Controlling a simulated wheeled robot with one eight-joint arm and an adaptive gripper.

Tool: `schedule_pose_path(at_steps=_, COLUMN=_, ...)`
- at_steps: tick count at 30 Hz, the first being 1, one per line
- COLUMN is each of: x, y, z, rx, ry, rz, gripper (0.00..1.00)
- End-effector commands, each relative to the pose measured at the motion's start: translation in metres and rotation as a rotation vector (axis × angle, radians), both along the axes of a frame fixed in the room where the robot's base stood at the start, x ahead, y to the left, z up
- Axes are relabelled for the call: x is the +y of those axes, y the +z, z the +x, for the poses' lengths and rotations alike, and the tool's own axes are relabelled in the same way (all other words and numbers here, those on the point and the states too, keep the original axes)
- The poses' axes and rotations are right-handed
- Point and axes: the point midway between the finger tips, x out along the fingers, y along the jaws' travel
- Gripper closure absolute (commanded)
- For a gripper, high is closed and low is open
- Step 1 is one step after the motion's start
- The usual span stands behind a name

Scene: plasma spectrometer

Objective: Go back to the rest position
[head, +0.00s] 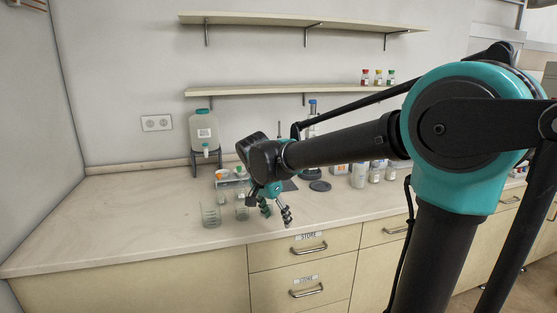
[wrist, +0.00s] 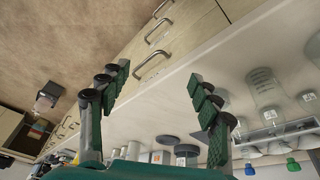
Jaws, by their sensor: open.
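My gripper (head: 276,212) hangs over the front part of the bench (head: 120,225) in the head view, above the drawer marked STORE. Its fingers are spread apart and nothing is between them. In the wrist view my gripper (wrist: 160,105) also shows open and empty, with the bench's front edge and drawer handles beyond it. My arm reaches in from the right of the head view.
Glass beakers (head: 210,215) stand just left of my gripper. A large container with a tap (head: 204,133) stands behind on a stand. Bottles and jars (head: 358,176) stand right of it. Two wall shelves (head: 250,91) hang above. The bench's left part is clear.

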Motion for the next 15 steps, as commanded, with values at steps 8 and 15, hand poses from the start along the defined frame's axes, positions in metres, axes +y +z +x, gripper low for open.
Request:
schedule_pose_path(at_steps=8, x=-0.084, y=-0.052, z=-0.032, rx=0.035, ry=0.206, rz=0.043, gripper=0.37)
schedule_pose_path(at_steps=15, x=-0.163, y=-0.118, z=-0.097, rx=0.002, ry=0.484, rz=0.061, gripper=0.37)
